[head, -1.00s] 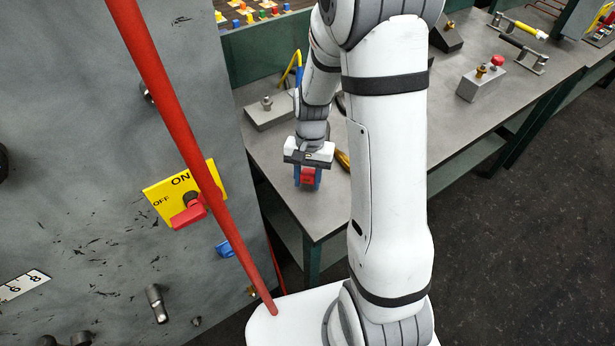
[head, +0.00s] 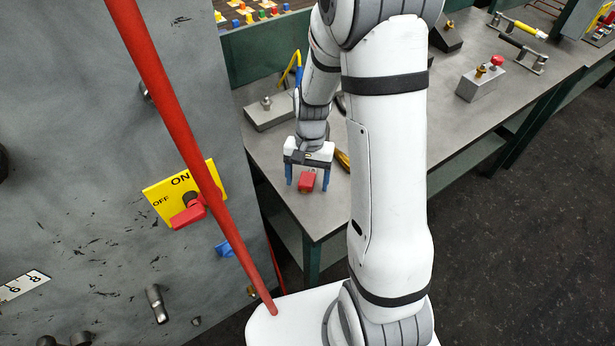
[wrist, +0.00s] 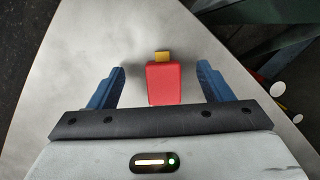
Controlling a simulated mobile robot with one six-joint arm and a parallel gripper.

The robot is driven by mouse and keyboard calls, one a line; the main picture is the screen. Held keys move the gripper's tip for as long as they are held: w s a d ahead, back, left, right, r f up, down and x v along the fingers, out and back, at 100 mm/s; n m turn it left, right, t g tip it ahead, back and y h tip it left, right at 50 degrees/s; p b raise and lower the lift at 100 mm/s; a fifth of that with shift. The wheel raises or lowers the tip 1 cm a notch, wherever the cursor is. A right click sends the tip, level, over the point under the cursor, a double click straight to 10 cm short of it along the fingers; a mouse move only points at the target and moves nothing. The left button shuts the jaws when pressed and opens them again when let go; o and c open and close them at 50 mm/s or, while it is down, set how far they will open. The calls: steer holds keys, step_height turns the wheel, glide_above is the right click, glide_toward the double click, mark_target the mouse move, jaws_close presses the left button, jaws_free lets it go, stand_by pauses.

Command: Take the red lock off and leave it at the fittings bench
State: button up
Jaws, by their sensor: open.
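The red lock (head: 307,182) lies on the near end of the grey bench (head: 275,165). In the wrist view the red lock (wrist: 171,84) shows a yellow part at its far end and lies between my two blue fingers, with a gap on each side. My gripper (head: 307,184) is open around it and not touching it; it also shows in the wrist view (wrist: 162,82). On the grey panel at left, a red switch handle (head: 188,216) sits on a yellow ON/OFF plate (head: 157,205), with no lock visible on it.
A red bar (head: 185,140) slants across the panel in front of the plate. A grey block with a stud (head: 268,112) and a block with red and brass knobs (head: 481,82) stand on the bench. The bench edge is close.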

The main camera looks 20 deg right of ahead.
steer(key=shift+r, duration=0.1)
steer(key=shift+p+v, duration=2.6)
steer(key=shift+v, duration=0.85)
steer(key=s+r+n+t, duration=0.2)
steer(key=s+r+t, duration=0.1)
steer(key=s+r, duration=0.4)
steer(key=s+r+n+t+h, duration=0.1)
steer(key=s+r+n+t, duration=0.1)
steer(key=s+r, duration=0.5)
step_height(320, 180, up, 6)
steer(key=shift+s+d+f+n+t, duration=0.15)
steer(key=shift+s+d+n+t, duration=0.2)
steer(key=shift+n, duration=0.35)
steer(key=shift+w+a, duration=0.1)
steer(key=shift+w, duration=0.05)
steer(key=shift+c, duration=0.4)
